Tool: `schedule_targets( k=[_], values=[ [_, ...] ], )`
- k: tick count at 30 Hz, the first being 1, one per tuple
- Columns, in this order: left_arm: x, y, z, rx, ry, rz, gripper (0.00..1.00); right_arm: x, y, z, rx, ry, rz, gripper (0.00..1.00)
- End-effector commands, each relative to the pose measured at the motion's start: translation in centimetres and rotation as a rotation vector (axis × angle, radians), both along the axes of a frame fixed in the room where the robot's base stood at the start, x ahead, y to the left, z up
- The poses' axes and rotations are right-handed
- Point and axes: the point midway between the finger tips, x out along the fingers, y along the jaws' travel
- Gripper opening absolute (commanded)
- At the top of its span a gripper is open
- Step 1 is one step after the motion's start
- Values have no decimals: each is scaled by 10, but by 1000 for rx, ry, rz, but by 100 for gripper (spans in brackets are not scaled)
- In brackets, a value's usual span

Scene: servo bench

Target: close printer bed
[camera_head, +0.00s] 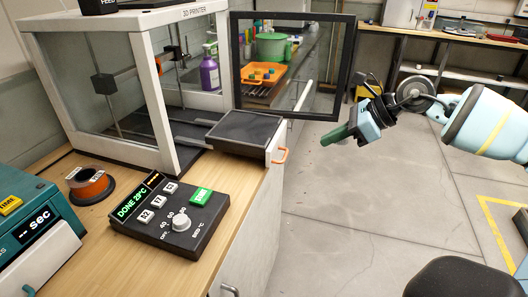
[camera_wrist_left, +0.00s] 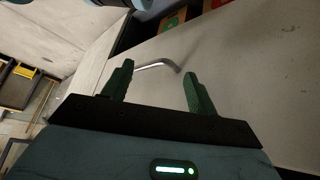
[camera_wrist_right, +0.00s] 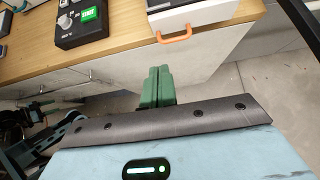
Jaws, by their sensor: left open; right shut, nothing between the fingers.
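The 3D printer (camera_head: 130,80) stands on the wooden bench with its framed glass door (camera_head: 290,65) swung open to the right. Its dark bed (camera_head: 243,132) sticks out of the front, past the bench edge, with an orange handle (camera_head: 279,155) on its white front. The bed's front and orange handle (camera_wrist_right: 174,36) also show in the right wrist view. My right gripper (camera_head: 328,140) is shut and empty, to the right of the bed and apart from it; its green fingers (camera_wrist_right: 158,86) point towards the handle. My left gripper (camera_wrist_left: 158,80) is open and empty, near a cabinet front with a metal handle.
A control box (camera_head: 172,215) with a display reading "DONE 29°C" and a knob lies on the bench. A filament spool (camera_head: 91,185) and a teal device (camera_head: 30,235) stand to its left.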

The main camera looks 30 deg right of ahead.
Motion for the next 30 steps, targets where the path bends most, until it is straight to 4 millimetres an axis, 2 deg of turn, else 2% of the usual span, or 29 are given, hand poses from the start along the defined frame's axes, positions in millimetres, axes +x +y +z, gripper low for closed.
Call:
schedule_targets(
  k=[5,11,17,27,30],
  values=[
    [2,0,0,-1,-3,0,58,-2,-3,-3,-25,10,2,0],
    [0,-1,2,-1,-1,1,58,4,2,-8,-19,8,2,0],
    [-4,-1,6,-2,6,2,58,21,18,-27,-16,6,4,0],
    [-5,-1,10,-2,6,4,58,57,48,-69,-19,8,3,0],
    [-3,-1,14,-2,1,3,58,68,57,-66,-18,4,2,0]
  ],
)
